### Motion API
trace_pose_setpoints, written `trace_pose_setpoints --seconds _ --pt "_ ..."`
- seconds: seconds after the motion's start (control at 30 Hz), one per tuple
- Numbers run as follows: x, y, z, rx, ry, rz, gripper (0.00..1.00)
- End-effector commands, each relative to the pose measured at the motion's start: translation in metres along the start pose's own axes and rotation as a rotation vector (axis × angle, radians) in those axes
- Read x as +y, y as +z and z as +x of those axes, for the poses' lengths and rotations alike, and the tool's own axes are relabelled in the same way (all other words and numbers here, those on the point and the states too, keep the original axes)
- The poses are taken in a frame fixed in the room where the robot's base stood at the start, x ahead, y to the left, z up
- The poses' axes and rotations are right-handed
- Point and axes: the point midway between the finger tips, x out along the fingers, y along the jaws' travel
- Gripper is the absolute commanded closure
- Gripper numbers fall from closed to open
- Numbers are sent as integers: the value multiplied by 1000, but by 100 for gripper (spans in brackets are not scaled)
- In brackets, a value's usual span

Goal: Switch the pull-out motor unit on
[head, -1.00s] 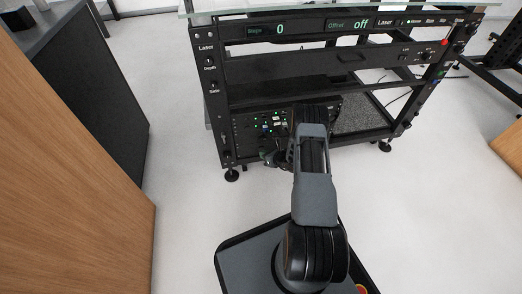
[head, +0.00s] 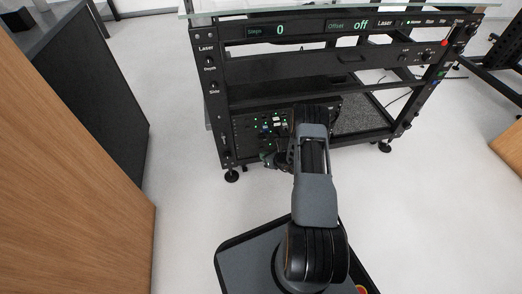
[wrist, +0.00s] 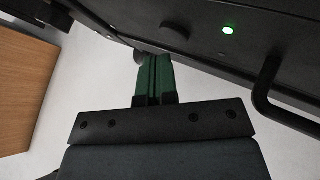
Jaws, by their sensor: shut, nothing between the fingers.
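The black equipment unit (head: 247,130) with several small lit green lights sits in the lower left bay of the rack; my arm hides part of it. I cannot read its labels, so I cannot tell which part is the motor unit's switch. In the wrist view, a dark panel (wrist: 205,52) fills the top right, with a lit green light (wrist: 228,29), a dark knob-like part (wrist: 175,31) left of it and a black bar handle (wrist: 266,88) at the right. My gripper (wrist: 153,60) is shut and empty, its green fingertips close below the panel edge; contact cannot be told.
The rack (head: 214,100) has displays reading 0 and off along its top and a red button (head: 445,43) at the top right. A wooden cabinet (head: 75,160) stands at the left. The pale floor between cabinet and rack is clear.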

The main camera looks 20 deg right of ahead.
Motion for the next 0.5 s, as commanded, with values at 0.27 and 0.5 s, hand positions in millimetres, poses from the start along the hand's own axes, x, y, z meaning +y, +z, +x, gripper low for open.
trace_pose_setpoints --seconds 0.27,0.5 --pt "3 -3 -4 0 -1 1 100" --pt "5 -5 -8 2 -1 2 100"
